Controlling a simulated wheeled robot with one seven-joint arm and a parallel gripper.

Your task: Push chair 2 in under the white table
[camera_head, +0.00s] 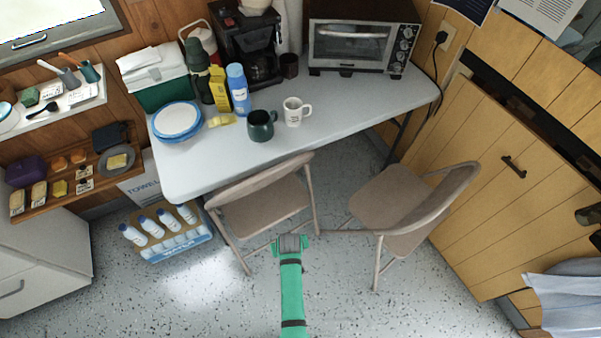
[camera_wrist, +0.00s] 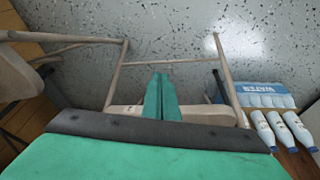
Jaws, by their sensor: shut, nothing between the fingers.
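Two beige folding chairs stand by the white table (camera_head: 345,113); I see no numbers on them. One chair (camera_head: 262,208) is at the table's front edge, its seat partly under the tabletop. The other chair (camera_head: 390,197) stands at the right, turned sideways, clear of the table. My gripper (camera_head: 290,243) is low in front of the first chair in the head view. In the wrist view my green fingers (camera_wrist: 162,95) are together and empty, between the legs of the first chair (camera_wrist: 237,85). Contact cannot be told. The second chair (camera_wrist: 15,75) shows at the left edge there.
A pack of water bottles (camera_head: 164,238) stands on the floor left of the first chair, also in the wrist view (camera_wrist: 270,95). Wooden cabinets (camera_head: 480,190) bound the right side. Mugs, a toaster oven (camera_head: 362,46) and a plate stack (camera_head: 177,121) are on the table.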

